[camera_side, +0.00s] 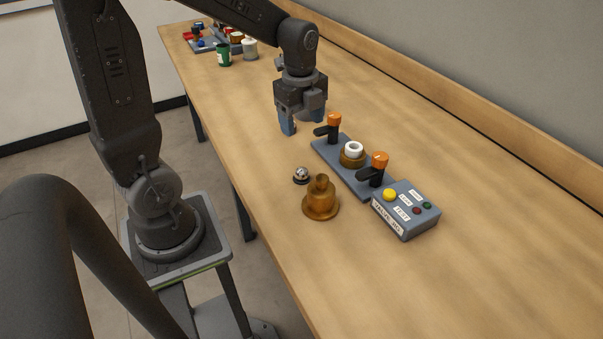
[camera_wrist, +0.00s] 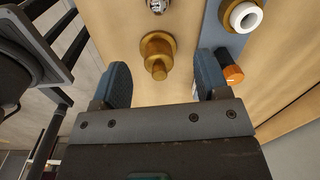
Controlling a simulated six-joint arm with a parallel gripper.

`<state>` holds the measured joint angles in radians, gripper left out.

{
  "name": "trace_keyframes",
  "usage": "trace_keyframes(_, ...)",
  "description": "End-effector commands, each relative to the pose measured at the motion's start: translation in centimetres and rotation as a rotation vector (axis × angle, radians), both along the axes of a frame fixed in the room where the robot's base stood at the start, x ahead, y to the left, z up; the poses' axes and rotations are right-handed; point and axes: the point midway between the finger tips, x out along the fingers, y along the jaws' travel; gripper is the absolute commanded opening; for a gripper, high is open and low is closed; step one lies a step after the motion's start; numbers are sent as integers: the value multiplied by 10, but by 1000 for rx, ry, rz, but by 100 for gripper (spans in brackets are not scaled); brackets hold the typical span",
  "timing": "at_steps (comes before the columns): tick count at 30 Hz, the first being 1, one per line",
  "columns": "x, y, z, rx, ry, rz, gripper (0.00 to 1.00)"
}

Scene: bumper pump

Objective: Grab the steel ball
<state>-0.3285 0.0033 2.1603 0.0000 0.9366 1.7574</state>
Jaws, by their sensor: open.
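The steel ball (camera_side: 301,174) is small and shiny and sits in a dark ring on the wooden table, beside a brass stepped piece (camera_side: 321,200). In the wrist view the steel ball (camera_wrist: 158,6) is at the top edge, partly cut off, beyond the brass piece (camera_wrist: 157,52). My gripper (camera_side: 304,121) is open and empty, above the table and behind the ball in the side view. In the wrist view its two blue fingers (camera_wrist: 163,68) are spread wide, with the brass piece seen between them.
A grey plate (camera_side: 331,160) carries two orange-topped clamps (camera_side: 334,120) (camera_side: 379,160) and a white ring in a brass seat (camera_side: 352,151). A labelled control box (camera_side: 406,209) stands at its near end. A green cup (camera_side: 223,54) and a pale jar (camera_side: 250,49) stand far back.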

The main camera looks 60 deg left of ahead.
Motion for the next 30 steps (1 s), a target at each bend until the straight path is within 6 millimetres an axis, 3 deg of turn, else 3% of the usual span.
trace_keyframes(6, 6, 13, -17, -11, 42, -137, 68)
trace_keyframes(18, 6, 12, -85, -13, 45, -143, 68)
trace_keyframes(26, 5, 11, -104, -11, 42, -143, 68)
trace_keyframes(30, 3, 9, -124, -13, 46, -143, 68)
